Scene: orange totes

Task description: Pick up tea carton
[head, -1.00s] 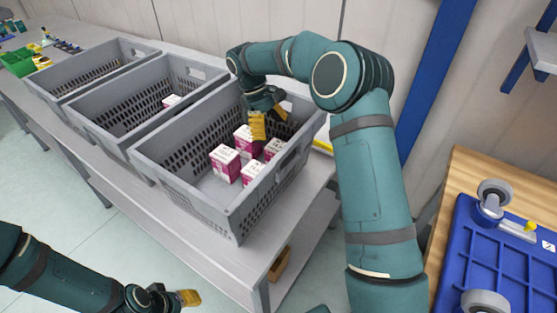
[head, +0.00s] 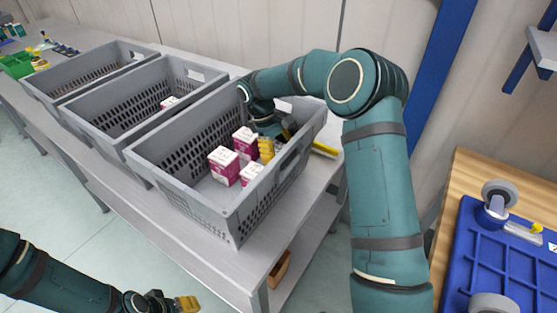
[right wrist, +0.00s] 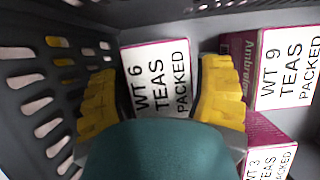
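Pink-and-white tea cartons stand in the nearest grey crate (head: 190,199). In the head view three show: one at the front left (head: 224,166), one behind it (head: 245,142) and one near the right wall (head: 251,174). My right gripper (head: 268,148) is down inside the crate and hides the carton there. In the right wrist view its open yellow fingers (right wrist: 160,95) stand either side of a carton labelled WT 6 (right wrist: 158,75), with small gaps. Cartons WT 9 (right wrist: 285,70) and WT 3 (right wrist: 270,150) are to the right. My left gripper (head: 187,303) is low, away from the table.
The perforated crate wall (right wrist: 45,90) is close to the left finger. Two more grey crates stand in a row on the table; the middle one (head: 110,112) holds a carton (head: 169,102). A blue cart (head: 500,255) stands at the right.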

